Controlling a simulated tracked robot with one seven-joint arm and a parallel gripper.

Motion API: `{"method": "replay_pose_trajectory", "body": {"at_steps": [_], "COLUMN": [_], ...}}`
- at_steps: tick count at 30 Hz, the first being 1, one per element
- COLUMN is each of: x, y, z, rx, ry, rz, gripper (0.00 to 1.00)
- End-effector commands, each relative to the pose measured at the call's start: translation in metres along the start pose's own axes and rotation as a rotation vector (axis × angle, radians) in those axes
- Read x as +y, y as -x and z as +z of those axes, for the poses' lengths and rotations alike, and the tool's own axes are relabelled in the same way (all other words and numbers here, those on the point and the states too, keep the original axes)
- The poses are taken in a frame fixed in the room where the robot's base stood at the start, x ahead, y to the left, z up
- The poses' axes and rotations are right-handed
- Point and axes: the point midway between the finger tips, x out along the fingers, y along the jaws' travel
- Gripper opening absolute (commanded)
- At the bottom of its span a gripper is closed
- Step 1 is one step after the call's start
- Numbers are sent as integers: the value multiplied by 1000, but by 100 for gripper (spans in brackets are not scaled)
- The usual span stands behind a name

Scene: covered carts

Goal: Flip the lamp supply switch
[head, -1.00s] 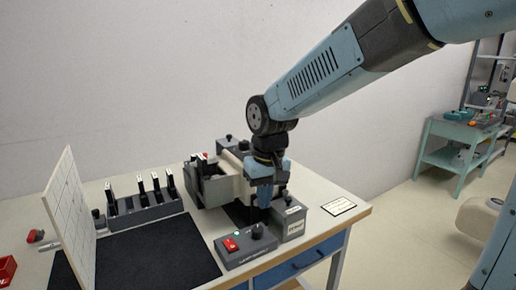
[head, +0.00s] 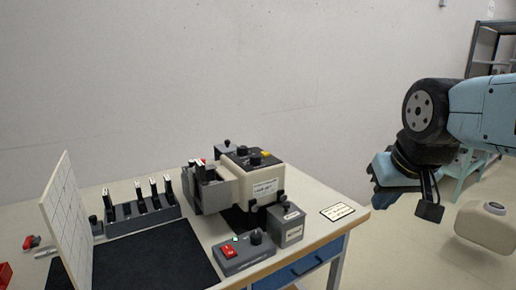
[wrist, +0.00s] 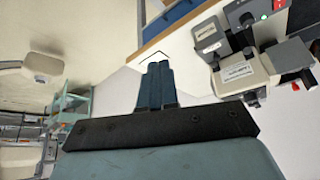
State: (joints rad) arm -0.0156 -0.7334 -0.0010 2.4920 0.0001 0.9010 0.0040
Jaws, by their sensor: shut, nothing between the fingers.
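The grey supply box (head: 243,255) sits at the front edge of the bench, with a red rocker switch (head: 229,251), a small lit green lamp (head: 236,239) and a black knob (head: 256,237) on top. Its label is too small to read. The box also shows upside down at the top of the wrist view (wrist: 240,14). My gripper (head: 380,200) hangs to the right of the bench, well clear of the box. Its two blue fingers are together and empty in the wrist view (wrist: 157,85).
A beige and grey machine (head: 262,187) and a small labelled grey box (head: 289,232) stand behind the supply box. A rack (head: 141,215) of black-handled pieces, a white gridded panel (head: 68,220) and a black mat (head: 160,262) are left. A card (head: 337,211) lies right.

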Motion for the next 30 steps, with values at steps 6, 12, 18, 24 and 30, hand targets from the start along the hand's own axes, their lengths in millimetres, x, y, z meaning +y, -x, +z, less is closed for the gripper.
{"method": "replay_pose_trajectory", "body": {"at_steps": [6,12,18,24,30], "x": [4,4,2,-14,-42], "y": [2,2,2,-3,-13], "z": [4,4,2,-15,-41], "rx": [10,10,4,-46,-125], "ry": [-10,-9,-4,36,102], "rz": [9,8,5,-14,-41], "gripper": [0,0,0,0,0]}}
